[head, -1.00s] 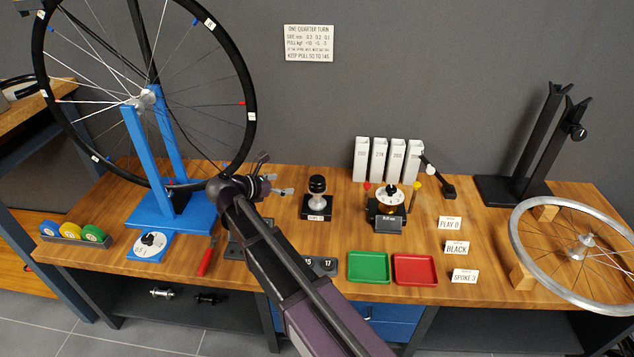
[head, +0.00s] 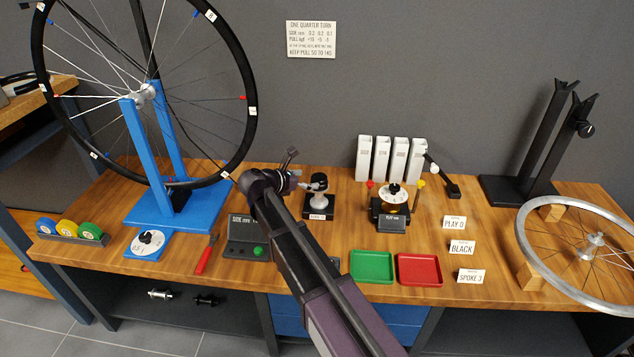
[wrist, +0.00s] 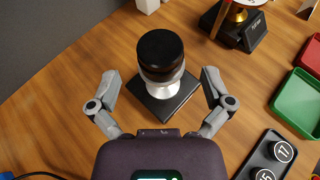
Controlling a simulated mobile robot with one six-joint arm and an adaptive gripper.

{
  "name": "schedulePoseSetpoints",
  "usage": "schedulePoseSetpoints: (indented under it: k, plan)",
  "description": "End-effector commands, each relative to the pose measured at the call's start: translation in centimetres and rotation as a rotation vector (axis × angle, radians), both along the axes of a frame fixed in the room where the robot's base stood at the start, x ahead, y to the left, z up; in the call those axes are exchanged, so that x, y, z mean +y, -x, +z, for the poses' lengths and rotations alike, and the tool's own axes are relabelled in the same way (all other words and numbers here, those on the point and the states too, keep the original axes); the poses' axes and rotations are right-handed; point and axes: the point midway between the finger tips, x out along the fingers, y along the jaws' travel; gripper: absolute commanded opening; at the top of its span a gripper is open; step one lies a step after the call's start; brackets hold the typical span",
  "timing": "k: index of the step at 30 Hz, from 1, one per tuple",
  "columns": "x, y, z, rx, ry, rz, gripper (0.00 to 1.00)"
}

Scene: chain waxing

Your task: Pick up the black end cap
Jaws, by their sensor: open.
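In the wrist view, the black end cap (wrist: 160,52) is a thick round cap on top of a pale, silvery stand (wrist: 168,84) with a square black base (wrist: 160,104). The stand is upright on the bench. My gripper (wrist: 160,80) is open and empty, one finger to the left of the stand and one to the right, with clear gaps. In the head view, my gripper (head: 308,184) is at the stand, whose labelled base (head: 319,212) shows.
A green tray (head: 371,267) and a red tray (head: 419,270) lie to the right on the wooden bench. A dial device (head: 392,200) stands right of the stand. White upright boxes (head: 381,160) are behind it. A blue wheel stand (head: 140,217) is at the left.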

Motion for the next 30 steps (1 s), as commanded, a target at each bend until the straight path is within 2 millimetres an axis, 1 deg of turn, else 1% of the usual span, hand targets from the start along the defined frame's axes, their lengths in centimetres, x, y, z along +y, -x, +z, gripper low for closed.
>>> schedulePoseSetpoints:
  k: [8,16,21,30]
  plan:
    - [-0.3,-0.2,-0.3,0.0,0.0,-0.002,1.0]
    - [-2.0,-1.9,-1.8,-0.001,0.0,-0.004,1.0]
    - [-3.1,-2.9,-2.3,-0.001,0.0,-0.004,1.0]
    - [-3.5,-3.3,-2.3,0.0,0.0,-0.002,1.0]
